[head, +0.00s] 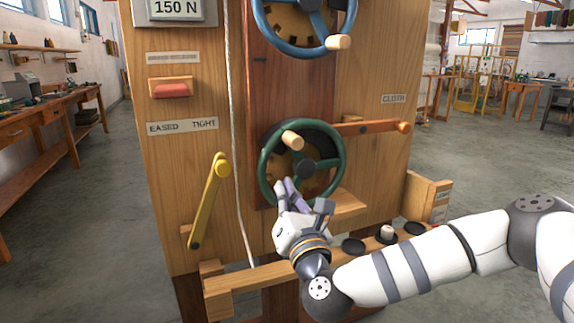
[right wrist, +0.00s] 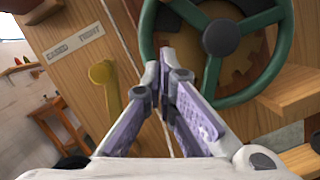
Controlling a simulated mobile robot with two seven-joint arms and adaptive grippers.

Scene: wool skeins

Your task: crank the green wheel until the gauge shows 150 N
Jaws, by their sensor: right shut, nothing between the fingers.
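The green wheel (head: 306,168) stands on the front of the wooden panel, with a pale wooden crank knob (head: 293,140) at its upper left. The gauge (head: 175,9) at the top left reads 150 N. My right gripper (head: 285,183) is shut and empty in front of the wheel's lower left part, apart from the knob. In the right wrist view, the green wheel (right wrist: 221,38) lies behind and to the right of my closed fingertips (right wrist: 165,65); the knob does not show there. I cannot tell whether the fingertips touch the rim. My left gripper is not in view.
A blue wheel (head: 291,8) with its own knob sits above. A yellow lever (head: 208,200) stands at the left by the "EASED TIGHT" label, and an orange lever (head: 370,128) at the right. A cord (head: 235,130) hangs between. A wooden ledge (head: 235,289) runs below.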

